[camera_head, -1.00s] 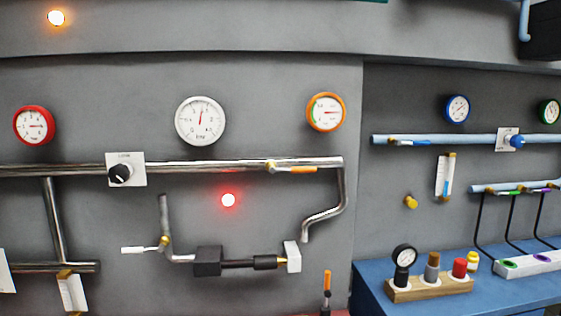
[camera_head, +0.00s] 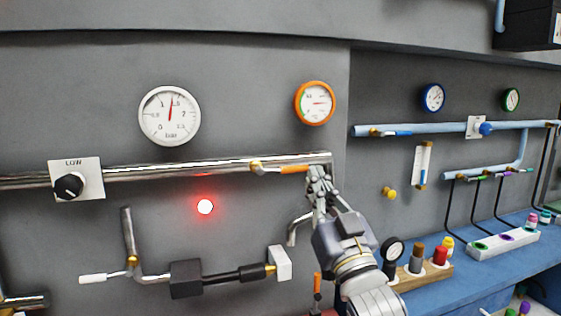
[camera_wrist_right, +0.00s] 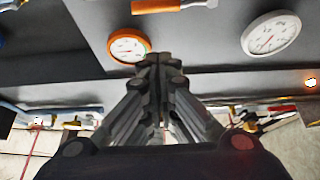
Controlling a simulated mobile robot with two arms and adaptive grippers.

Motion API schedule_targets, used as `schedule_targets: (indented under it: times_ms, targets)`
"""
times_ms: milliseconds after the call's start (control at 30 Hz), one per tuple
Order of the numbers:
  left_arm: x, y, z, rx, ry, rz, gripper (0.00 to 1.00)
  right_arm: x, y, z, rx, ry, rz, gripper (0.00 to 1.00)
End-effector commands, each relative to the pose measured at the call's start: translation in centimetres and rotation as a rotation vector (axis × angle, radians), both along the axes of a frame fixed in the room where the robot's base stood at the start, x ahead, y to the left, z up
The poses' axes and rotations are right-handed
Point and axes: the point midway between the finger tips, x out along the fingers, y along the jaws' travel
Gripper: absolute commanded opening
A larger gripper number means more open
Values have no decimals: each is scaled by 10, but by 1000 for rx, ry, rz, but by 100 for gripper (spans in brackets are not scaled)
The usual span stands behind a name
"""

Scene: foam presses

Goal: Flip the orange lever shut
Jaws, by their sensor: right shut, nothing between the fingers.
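The orange lever (camera_head: 294,169) lies along the steel pipe (camera_head: 200,169), with its brass valve (camera_head: 257,168) at its left end. It also shows at the top of the right wrist view (camera_wrist_right: 155,5). My right gripper (camera_head: 316,170) is shut and empty, with its fingertips by the lever's right end. Whether they touch it I cannot tell. In the wrist view the shut fingers (camera_wrist_right: 160,62) point toward the orange-rimmed gauge (camera_wrist_right: 129,46). My left gripper is not in view.
A white gauge (camera_head: 169,115) hangs above the pipe, and a red lamp (camera_head: 205,207) glows below it. A black knob (camera_head: 68,187) sits at left. Another orange handle (camera_head: 317,284) stands low beside my right arm. A blue bench (camera_head: 440,290) is at right.

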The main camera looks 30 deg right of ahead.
Motion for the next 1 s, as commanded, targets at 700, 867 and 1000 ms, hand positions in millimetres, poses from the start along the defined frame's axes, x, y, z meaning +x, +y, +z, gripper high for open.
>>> schedule_targets:
  times_ms: [700,867,1000]
  targets:
    - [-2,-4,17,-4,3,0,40,27,-7,29,-2,-14,-2,0]
    - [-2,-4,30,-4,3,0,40,57,-14,48,-2,-14,-2,0]
    - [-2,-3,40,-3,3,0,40,80,-20,61,-2,-14,-2,0]
